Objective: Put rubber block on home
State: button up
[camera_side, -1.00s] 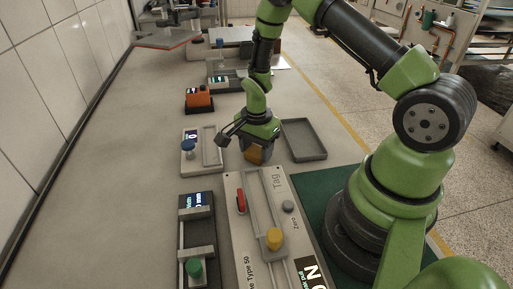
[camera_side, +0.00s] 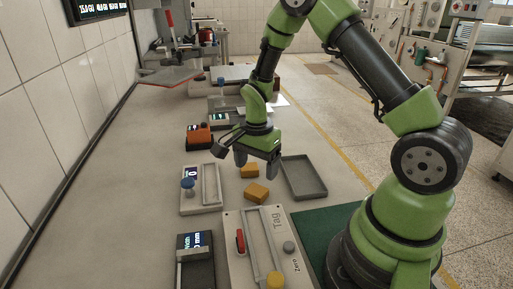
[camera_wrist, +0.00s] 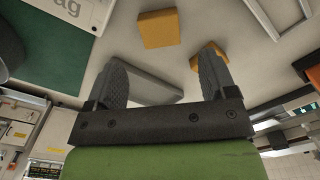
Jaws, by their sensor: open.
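Two orange-yellow blocks lie on the grey bench in the side view. The nearer block (camera_side: 257,194) lies by the Tag device; the farther block (camera_side: 250,171) lies just under my gripper (camera_side: 257,165). I cannot tell which is the rubber block. My gripper is open, pointing down, with nothing between its fingers. The wrist view shows one block (camera_wrist: 158,28) fully, beyond the fingertips, and the other block (camera_wrist: 205,54) partly hidden behind the right finger. No spot is readable as home; a shallow grey tray (camera_side: 322,192) lies right of the blocks.
The Tag device (camera_side: 236,218) with a red lever and yellow knob stands in front. A blue-knobbed device (camera_side: 212,201) is at left, an orange box (camera_side: 200,136) behind it. A green mat (camera_side: 318,232) lies beside my base. Bare bench lies along the left wall.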

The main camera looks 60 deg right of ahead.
notch_tip(320, 180, up, 5)
notch_tip(320, 180, up, 13)
jog(key=n+t, duration=0.3)
jog(key=n, duration=0.3)
send_over(256, 189)
jog(key=s+a, duration=0.5)
jog(key=s+a+r+n+t+y, duration=0.2)
jog(key=s+a+r+n+t, duration=0.2)
jog(key=s+n, duration=0.4)
jog(key=s+a+r, duration=0.1)
jog(key=s, duration=0.1)
jog(key=shift+s+r, duration=0.3)
jog(key=shift+r, duration=0.1)
